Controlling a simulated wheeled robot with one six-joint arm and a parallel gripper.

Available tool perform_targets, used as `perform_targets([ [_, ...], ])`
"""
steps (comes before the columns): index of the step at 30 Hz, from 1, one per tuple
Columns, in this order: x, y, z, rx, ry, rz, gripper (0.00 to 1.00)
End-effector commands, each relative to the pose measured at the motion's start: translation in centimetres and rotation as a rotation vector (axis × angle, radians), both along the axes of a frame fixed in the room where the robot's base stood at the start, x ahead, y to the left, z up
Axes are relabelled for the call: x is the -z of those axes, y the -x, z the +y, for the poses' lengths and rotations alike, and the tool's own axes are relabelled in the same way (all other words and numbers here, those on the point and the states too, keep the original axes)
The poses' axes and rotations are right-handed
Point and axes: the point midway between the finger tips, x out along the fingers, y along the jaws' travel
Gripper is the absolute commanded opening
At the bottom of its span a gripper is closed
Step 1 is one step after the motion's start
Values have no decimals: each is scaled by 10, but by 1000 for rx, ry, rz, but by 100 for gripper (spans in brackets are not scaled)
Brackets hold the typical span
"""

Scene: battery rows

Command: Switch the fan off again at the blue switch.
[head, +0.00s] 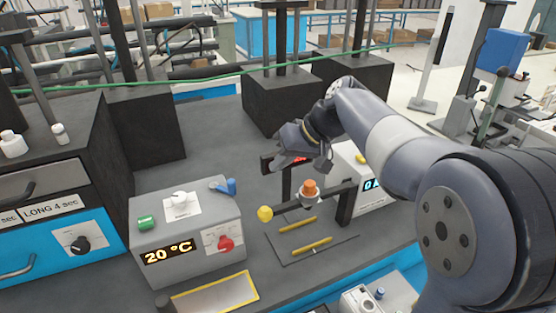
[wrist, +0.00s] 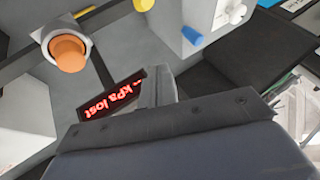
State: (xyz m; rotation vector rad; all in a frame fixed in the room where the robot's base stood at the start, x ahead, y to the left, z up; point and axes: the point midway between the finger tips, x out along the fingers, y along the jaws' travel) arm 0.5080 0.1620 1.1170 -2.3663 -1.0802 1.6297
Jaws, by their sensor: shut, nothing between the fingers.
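A blue lever-like part (head: 223,186) sticks up at the back right corner of the grey box with the 20 °C display (head: 168,252). A small blue knob (wrist: 192,35) shows on the side of a white box in the wrist view. Another small blue knob (head: 380,293) is on a device at the bottom edge. I cannot tell which is the fan's switch, and I cannot make out a fan. My gripper (head: 284,161) is shut and empty, above the bench behind the orange-capped part (head: 310,187), apart from the lever. Its fingers (wrist: 160,85) show in the wrist view.
A dark bar with a yellow knob (head: 265,213) carries the orange-capped part, also in the wrist view (wrist: 69,54). A red display (wrist: 112,100) reads "kPa lost". A white box (head: 372,197) stands right of the bar. Yellow rods (head: 312,246) lie in front.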

Motion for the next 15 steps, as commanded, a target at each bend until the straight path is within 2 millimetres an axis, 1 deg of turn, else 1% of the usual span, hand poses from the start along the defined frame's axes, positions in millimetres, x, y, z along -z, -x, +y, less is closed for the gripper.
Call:
perform_targets([
  [1, 10, -1, 7, -3, 0, 6, 0],
  [9, 55, -12, 40, -2, 1, 5, 0],
  [12, 50, -6, 56, -5, 0, 0, 0],
  [15, 50, -2, 67, -3, 1, 1, 0],
])
